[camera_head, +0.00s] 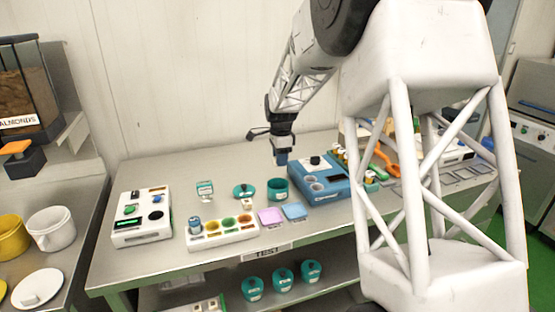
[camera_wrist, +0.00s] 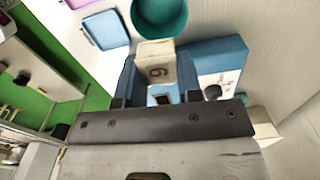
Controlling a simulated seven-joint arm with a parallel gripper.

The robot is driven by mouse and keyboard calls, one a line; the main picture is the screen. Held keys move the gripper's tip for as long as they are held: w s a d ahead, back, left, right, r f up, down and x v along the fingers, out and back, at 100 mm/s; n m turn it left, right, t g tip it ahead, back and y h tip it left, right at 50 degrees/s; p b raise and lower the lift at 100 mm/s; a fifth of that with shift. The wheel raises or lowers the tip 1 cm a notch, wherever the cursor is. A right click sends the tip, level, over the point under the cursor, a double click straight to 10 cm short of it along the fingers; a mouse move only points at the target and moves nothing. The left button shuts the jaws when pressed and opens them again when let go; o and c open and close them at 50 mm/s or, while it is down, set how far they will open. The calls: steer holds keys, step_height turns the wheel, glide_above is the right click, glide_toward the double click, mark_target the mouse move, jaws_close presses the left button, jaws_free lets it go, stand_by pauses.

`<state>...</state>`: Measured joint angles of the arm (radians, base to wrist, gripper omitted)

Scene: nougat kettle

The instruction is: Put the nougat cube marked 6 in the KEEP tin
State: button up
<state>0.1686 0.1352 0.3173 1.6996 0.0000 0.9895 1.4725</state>
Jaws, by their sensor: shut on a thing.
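The nougat cube marked 6 (camera_wrist: 155,70) is pale, with a dark 6 on its face in the wrist view. My gripper (camera_wrist: 157,80) is shut on it, a blue finger on each side. In the head view my gripper (camera_head: 282,160) hangs above the bench, above and near an open teal tin (camera_head: 279,190); the cube cannot be made out there. The tin also shows in the wrist view (camera_wrist: 160,30), just beyond the cube in the picture. The cube is not seen inside it. I cannot read a KEEP label on it.
A blue machine (camera_head: 325,188) stands right of the open tin. A dark-topped teal item (camera_head: 244,190), pink mat (camera_head: 271,216), blue mat (camera_head: 294,211) and white tray with coloured wells (camera_head: 222,233) lie nearby. Several teal tins (camera_head: 283,279) stand on the lower shelf.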

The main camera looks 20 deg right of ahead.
steer(key=shift+f, duration=0.25)
steer(key=shift+f, duration=3.35)
steer(key=shift+f, duration=0.45)
stand_by(0.6)
steer(key=o, duration=1.5)
steer(key=shift+c, duration=0.2)
steer(key=shift+r, duration=0.2)
steer(key=shift+r, duration=3.3)
